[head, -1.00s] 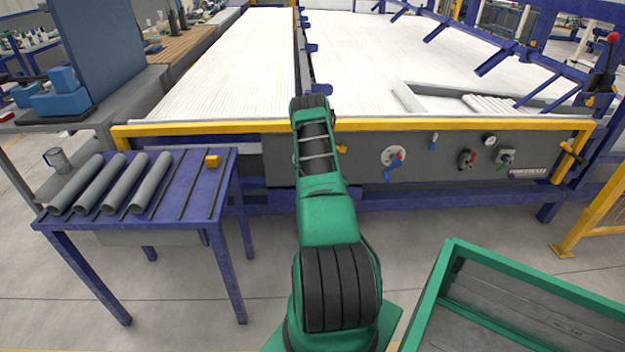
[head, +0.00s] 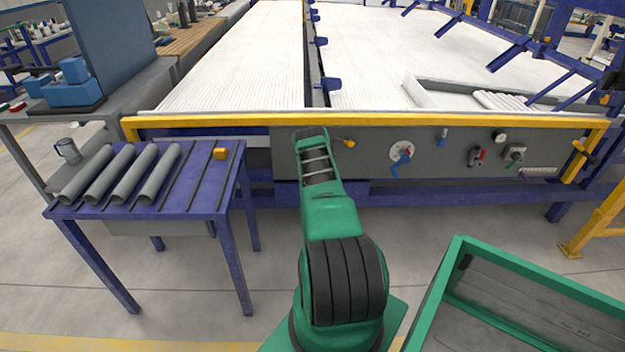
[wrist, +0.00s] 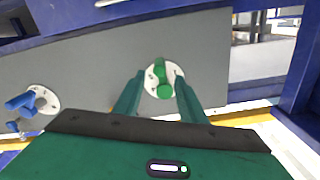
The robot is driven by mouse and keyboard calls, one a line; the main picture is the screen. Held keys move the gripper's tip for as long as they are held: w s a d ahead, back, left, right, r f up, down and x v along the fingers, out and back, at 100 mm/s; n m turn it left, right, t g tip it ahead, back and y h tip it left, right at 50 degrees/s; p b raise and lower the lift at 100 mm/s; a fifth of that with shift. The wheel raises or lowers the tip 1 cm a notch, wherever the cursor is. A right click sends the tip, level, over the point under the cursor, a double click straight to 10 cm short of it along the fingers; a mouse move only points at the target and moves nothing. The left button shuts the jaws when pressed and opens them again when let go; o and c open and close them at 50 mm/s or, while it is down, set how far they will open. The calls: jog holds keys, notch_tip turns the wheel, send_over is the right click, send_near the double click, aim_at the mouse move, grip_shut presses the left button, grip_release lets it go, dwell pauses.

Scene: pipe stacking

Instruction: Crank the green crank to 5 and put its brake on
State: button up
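The green crank (wrist: 164,74) is on a round white dial on the grey panel in the wrist view. Its round green knob is at the lower side of the dial in that picture. My gripper (wrist: 159,76) is open, with one finger on each side of the crank. I cannot tell whether either finger touches it. The dial's marks are too small to read. In the head view my arm hides the green crank and my gripper. A small yellow handle (head: 349,142) shows just right of my arm; I cannot tell if it is the brake.
A blue crank (head: 402,152) sits farther right on the panel and also shows at left in the wrist view (wrist: 22,102). A yellow rail (head: 420,121) runs above the panel. A blue table (head: 228,180) with grey pipes stands left. A green bin (head: 440,290) stands front right.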

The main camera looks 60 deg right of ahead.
jog(key=x, duration=0.9)
grip_shut()
